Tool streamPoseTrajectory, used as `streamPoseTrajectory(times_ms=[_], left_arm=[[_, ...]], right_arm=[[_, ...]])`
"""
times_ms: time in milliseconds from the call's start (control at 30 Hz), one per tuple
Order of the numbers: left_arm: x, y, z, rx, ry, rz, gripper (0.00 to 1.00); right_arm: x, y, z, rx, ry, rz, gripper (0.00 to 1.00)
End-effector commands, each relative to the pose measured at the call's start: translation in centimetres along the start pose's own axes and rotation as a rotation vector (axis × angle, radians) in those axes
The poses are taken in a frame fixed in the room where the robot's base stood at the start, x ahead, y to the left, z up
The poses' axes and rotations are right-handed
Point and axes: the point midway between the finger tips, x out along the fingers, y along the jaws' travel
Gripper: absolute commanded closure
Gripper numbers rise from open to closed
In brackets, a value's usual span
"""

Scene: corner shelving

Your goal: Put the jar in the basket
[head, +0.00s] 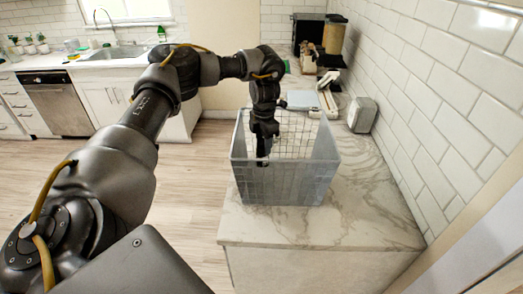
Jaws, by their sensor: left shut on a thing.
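A grey wire-mesh basket (312,180) stands on the marble counter, near its front end. My left gripper (263,158) points down inside the basket's outline, towards its left side. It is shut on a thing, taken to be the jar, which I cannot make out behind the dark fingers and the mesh. Whether it touches the basket floor cannot be told. My right gripper is not in view.
The marble counter (270,226) is bare in front of the basket. A grey box-like object (362,115) stands behind it by the tiled wall (440,110). Several items and a dark appliance (307,32) are farther back. A sink counter is at the far left.

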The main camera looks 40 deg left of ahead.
Motion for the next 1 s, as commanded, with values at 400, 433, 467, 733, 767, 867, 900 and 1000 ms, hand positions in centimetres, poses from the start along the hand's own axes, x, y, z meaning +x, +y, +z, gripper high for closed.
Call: streamPoseTrajectory(times_ms=[400, 433, 467, 733, 767, 867, 900, 1000], left_arm=[[3.7, 0.7, -0.4, -0.001, 0.001, 0.000, 0.85], [3.9, 0.7, -0.3, -0.001, 0.000, 0.000, 0.85], [4.0, 0.7, -0.3, -0.001, 0.000, 0.000, 0.85], [4.2, 0.7, -0.3, -0.001, 0.000, 0.000, 0.85], [4.3, 0.7, -0.3, -0.001, 0.000, 0.000, 0.85], [4.3, 0.7, -0.3, -0.001, 0.000, 0.000, 0.51], [4.3, 0.7, -0.3, -0.001, 0.000, 0.000, 0.46], [4.3, 0.7, -0.3, -0.001, 0.000, 0.000, 0.38]], right_arm=[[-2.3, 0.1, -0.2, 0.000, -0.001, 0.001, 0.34], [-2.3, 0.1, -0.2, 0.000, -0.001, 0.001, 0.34], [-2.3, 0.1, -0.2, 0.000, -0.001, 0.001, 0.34], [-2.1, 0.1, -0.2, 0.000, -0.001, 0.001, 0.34], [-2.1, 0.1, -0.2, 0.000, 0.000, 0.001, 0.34], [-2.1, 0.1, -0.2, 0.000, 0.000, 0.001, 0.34], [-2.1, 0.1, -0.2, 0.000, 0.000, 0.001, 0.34], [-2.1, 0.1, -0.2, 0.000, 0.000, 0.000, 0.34]])
